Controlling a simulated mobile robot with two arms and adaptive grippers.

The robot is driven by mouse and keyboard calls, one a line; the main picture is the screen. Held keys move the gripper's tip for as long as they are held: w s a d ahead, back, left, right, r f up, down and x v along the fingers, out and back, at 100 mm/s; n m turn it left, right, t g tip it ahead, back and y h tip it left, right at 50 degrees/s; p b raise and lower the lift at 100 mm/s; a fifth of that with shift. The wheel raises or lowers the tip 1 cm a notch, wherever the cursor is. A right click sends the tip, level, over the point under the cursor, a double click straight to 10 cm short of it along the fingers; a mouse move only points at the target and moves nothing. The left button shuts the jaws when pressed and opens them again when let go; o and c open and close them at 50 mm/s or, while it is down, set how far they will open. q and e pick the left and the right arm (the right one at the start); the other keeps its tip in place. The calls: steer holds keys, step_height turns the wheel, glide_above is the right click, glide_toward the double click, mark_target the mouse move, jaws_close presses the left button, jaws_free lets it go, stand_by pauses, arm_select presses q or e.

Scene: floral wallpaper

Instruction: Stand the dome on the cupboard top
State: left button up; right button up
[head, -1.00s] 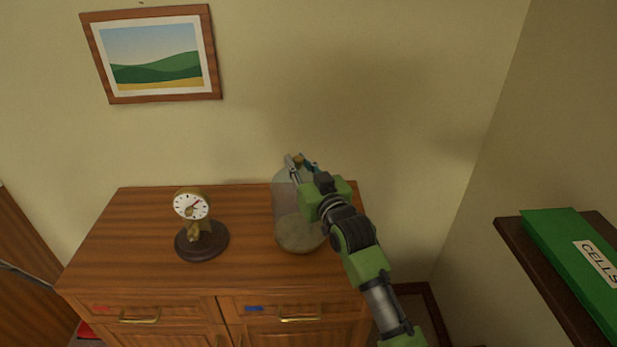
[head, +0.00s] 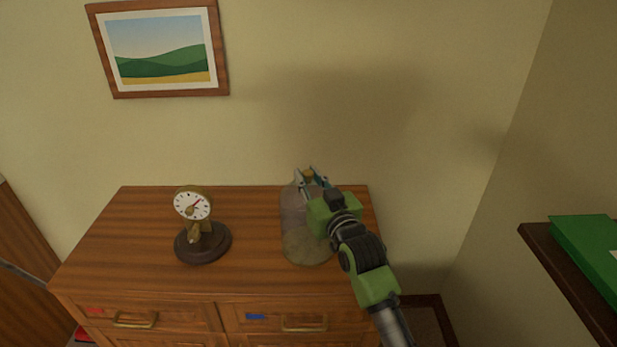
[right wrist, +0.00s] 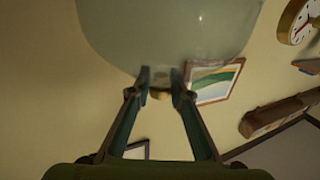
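The clear glass dome (head: 301,226) is upright at the right part of the cupboard top (head: 130,250). I cannot tell whether its rim touches the wood. My right gripper (head: 309,174) reaches in from the right, its fingers on either side of the dome's small brass knob. In the right wrist view the fingers (right wrist: 161,80) are close around the knob (right wrist: 160,95), and the dome body (right wrist: 165,30) fills the top. My left gripper is not in view.
A brass clock (head: 194,205) on a dark round base (head: 203,243) stands uncovered left of the dome, with bare wood between. A framed landscape (head: 160,50) hangs on the wall behind. A dark shelf (head: 560,270) with a green box (head: 590,250) juts out at the right.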

steer(key=shift+o, duration=1)
steer(key=shift+r, duration=0.1)
steer(key=shift+s+d, duration=0.1)
steer(key=b+v, duration=0.1)
steer(key=v, duration=1)
steer(key=shift+s, duration=0.3)
steer(key=shift+d, duration=0.15)
